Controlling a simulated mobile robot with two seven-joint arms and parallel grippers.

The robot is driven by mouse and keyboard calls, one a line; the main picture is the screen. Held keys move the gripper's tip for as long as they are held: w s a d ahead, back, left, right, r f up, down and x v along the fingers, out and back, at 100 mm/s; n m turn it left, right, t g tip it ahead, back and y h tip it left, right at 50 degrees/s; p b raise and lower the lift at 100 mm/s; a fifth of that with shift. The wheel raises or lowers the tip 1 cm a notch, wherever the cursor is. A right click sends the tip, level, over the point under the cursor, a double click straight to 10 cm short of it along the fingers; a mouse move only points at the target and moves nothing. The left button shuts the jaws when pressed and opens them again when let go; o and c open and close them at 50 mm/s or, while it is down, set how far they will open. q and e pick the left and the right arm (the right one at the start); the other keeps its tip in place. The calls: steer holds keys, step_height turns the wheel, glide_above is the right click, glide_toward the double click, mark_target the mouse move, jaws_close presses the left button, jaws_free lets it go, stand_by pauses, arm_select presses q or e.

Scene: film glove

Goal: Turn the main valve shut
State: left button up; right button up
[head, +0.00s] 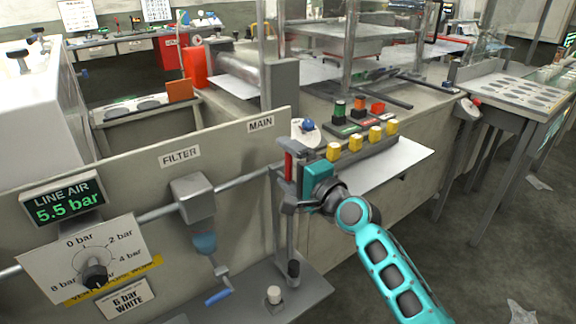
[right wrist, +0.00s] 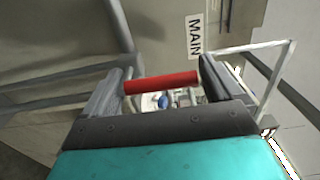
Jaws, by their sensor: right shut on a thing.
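The main valve's red handle (head: 289,166) is below the MAIN label (head: 261,123) at the right end of the air pipe. In the right wrist view the red handle (right wrist: 161,83) lies crosswise between my fingers, near the MAIN label (right wrist: 194,36). My right gripper (head: 297,172) is at the valve, shut on the handle (right wrist: 160,85). In the head view the gripper hides part of the valve body. The line air display (head: 56,206) at the left reads 5.5 bar. My left gripper is not in view.
A grey filter unit (head: 194,199) with a blue bowl hangs on the pipe left of the valve. A regulator dial (head: 95,272) is at the lower left. A row of yellow knobs (head: 362,141) stands close behind my right gripper. Open floor lies at the right.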

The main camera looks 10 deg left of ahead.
steer(key=o, duration=1.2)
steer(key=shift+c, duration=0.2)
steer(key=shift+s+d, duration=0.2)
arm_select(q)
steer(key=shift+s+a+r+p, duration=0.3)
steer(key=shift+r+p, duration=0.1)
steer(key=shift+p, duration=0.5)
arm_select(e)
steer(key=v, duration=1.2)
steer(key=shift+s, duration=0.15)
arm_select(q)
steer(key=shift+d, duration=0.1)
arm_select(e)
steer(key=shift+d, duration=0.15)
